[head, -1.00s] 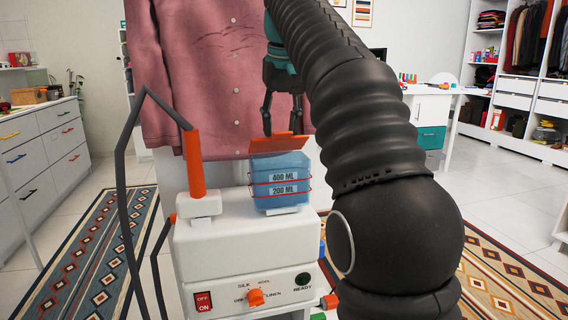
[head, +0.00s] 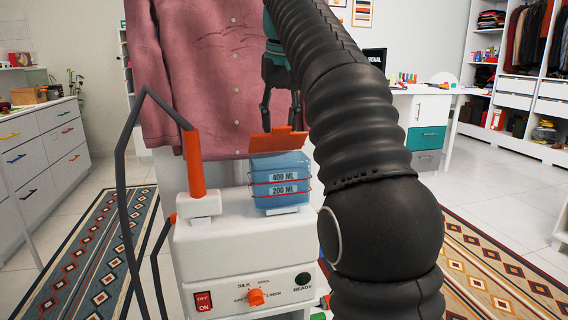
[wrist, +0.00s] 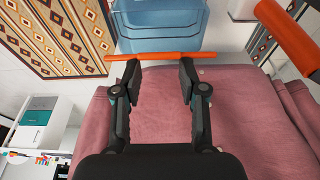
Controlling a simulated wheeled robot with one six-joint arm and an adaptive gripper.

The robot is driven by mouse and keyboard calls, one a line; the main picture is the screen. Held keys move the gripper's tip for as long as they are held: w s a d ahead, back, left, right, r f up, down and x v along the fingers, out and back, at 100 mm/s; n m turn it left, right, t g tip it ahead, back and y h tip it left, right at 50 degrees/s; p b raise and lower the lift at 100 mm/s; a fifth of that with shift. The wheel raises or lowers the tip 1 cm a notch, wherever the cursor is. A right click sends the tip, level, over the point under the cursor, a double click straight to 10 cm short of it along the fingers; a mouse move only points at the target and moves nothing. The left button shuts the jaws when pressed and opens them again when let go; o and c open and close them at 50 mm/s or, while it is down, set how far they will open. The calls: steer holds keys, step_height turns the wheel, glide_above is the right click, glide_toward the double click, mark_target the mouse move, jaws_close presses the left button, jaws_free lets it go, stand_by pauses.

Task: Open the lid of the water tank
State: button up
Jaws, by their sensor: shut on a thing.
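The water tank (head: 281,185) is a clear blue container marked 400 ML and 200 ML, standing on the white steam station. Its orange lid (head: 277,143) is raised and stands steeply above the tank top. In the wrist view the lid (wrist: 160,56) shows edge-on as a thin orange bar, with the blue tank (wrist: 160,22) beyond it. My gripper (head: 281,121) is at the lid's upper edge, its fingers spaced apart and shut on the lid. The fingertips (wrist: 160,68) meet the bar in the wrist view; the exact contact is partly hidden.
The white station (head: 245,245) has an orange-handled iron (head: 195,165) left of the tank and a dark cord. A pink shirt (head: 205,80) hangs close behind. Drawers (head: 40,150) stand at the left.

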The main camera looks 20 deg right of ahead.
steer(key=shift+w+r, duration=0.15)
steer(key=shift+w, duration=0.5)
steer(key=shift+c, duration=0.8)
steer(key=shift+w+r, duration=0.15)
steer(key=shift+w, duration=0.1)
jaws_close()
steer(key=shift+w+r, duration=0.15)
steer(key=shift+w, duration=0.3)
steer(key=shift+c, duration=2.1)
jaws_free()
steer(key=o, duration=1.4)
